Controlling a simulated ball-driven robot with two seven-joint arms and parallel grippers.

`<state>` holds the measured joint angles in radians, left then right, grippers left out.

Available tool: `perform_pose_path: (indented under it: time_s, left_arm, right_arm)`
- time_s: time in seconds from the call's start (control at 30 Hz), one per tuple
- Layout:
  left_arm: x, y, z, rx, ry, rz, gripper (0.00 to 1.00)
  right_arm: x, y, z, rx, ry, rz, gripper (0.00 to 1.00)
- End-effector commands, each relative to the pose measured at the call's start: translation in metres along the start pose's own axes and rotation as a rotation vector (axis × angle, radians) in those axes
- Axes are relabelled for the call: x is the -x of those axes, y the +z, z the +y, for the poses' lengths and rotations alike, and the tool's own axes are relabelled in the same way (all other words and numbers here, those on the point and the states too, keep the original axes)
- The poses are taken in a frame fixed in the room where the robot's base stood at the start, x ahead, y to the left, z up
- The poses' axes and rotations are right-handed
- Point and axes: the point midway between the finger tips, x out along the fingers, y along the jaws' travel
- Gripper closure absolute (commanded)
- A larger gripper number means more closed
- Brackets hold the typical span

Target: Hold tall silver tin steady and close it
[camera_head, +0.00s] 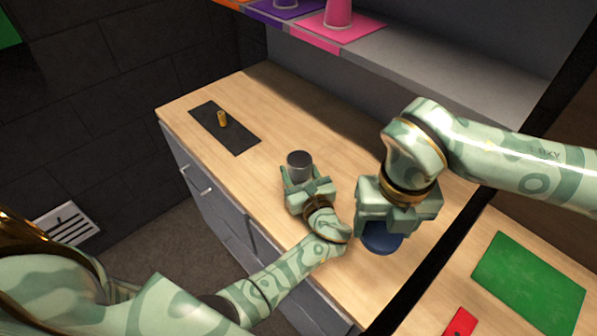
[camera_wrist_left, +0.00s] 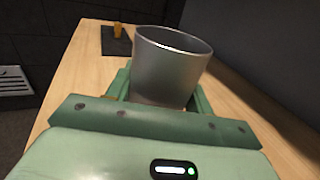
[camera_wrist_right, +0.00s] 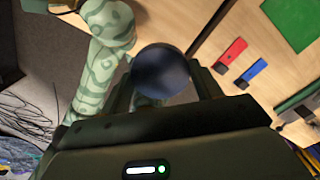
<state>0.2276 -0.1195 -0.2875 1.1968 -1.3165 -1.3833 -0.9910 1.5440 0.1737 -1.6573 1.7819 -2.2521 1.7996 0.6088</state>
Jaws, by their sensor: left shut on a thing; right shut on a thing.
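The tall silver tin (camera_head: 299,159) stands upright on the wooden worktop, in the middle of the head view. In the left wrist view the tin (camera_wrist_left: 170,68) shows an open top with a bare rim. My left gripper (camera_head: 300,178) is shut around its lower part. My right gripper (camera_head: 385,226) points down, to the right of the tin and apart from it. It is shut on a dark blue round thing, which looks like a lid (camera_head: 380,241). The blue lid also shows between the fingers in the right wrist view (camera_wrist_right: 160,72). Its underside is hidden.
A small orange-yellow cylinder (camera_head: 222,119) stands on a black mat (camera_head: 240,141) at the worktop's far left. A shelf (camera_head: 400,50) with coloured mats runs along the back. A green mat (camera_head: 530,280) and a red thing (camera_head: 461,322) lie at right, beyond a black strip.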

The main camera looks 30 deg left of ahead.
Motion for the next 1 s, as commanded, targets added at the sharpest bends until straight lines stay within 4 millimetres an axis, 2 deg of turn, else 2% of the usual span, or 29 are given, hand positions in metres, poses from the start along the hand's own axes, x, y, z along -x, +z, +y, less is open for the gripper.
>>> perform_pose_path:
  time_s: [0.27,0.37,0.6,0.7,0.83,1.0]
  left_arm:
    - [0.0,0.039,0.0,0.003,0.0,-0.003,0.74]
    - [0.0,0.063,0.0,0.004,0.0,-0.003,0.74]
    - [0.0,0.131,0.0,0.005,0.0,-0.003,0.74]
    - [0.0,0.153,0.0,0.003,0.0,-0.002,0.74]
    - [0.0,0.171,0.0,0.002,0.0,-0.002,0.74]
    - [0.0,0.177,0.0,0.001,0.0,-0.001,0.74]
  right_arm:
    - [0.039,-0.001,0.001,0.0,-0.006,-0.014,0.57]
    - [0.062,-0.001,0.001,0.0,-0.01,-0.021,0.57]
    - [0.13,-0.002,0.001,0.0,-0.017,-0.036,0.57]
    - [0.151,-0.002,0.001,0.0,-0.019,-0.039,0.57]
    - [0.169,-0.002,0.001,0.0,-0.02,-0.041,0.57]
    - [0.175,-0.002,0.001,0.0,-0.02,-0.042,0.57]
